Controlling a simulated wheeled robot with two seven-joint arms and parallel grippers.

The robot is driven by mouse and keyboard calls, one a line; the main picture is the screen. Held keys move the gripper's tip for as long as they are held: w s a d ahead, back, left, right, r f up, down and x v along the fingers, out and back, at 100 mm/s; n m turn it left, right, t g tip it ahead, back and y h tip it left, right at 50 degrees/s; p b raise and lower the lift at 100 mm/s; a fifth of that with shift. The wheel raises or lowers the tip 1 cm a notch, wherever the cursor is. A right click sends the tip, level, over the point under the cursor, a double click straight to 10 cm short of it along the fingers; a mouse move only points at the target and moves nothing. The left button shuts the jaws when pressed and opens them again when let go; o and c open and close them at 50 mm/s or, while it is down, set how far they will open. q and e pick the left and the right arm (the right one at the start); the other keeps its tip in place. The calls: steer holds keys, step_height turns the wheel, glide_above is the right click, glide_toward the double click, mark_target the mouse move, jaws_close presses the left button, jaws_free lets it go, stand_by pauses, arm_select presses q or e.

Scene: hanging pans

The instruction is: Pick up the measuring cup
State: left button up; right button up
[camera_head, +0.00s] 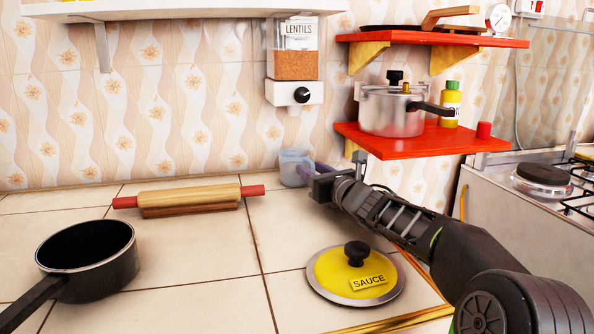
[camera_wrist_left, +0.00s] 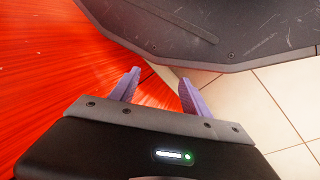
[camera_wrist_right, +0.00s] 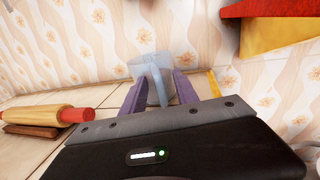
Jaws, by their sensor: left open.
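The measuring cup (camera_head: 294,166) is a pale blue, see-through cup standing at the back of the tiled counter, close to the wall. My right gripper (camera_head: 313,173) reaches it from the right. In the right wrist view, my right gripper's purple fingers (camera_wrist_right: 160,88) are spread apart. The measuring cup (camera_wrist_right: 148,68) is ahead of them, and its handle points back into the gap between them. I cannot tell whether either finger touches the handle. My left gripper (camera_wrist_left: 158,90) shows only in the left wrist view, open and empty.
A rolling pin (camera_head: 190,198) lies left of the cup. A black saucepan (camera_head: 88,262) is at front left, and a yellow sauce lid (camera_head: 356,274) at front centre. A red shelf (camera_head: 420,143) with a pressure cooker (camera_head: 392,110) overhangs right of the cup. A lentil dispenser (camera_head: 293,65) hangs above.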

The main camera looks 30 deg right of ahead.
steer(key=shift+c, duration=0.3)
jaws_close()
stand_by(0.3)
stand_by(1.0)
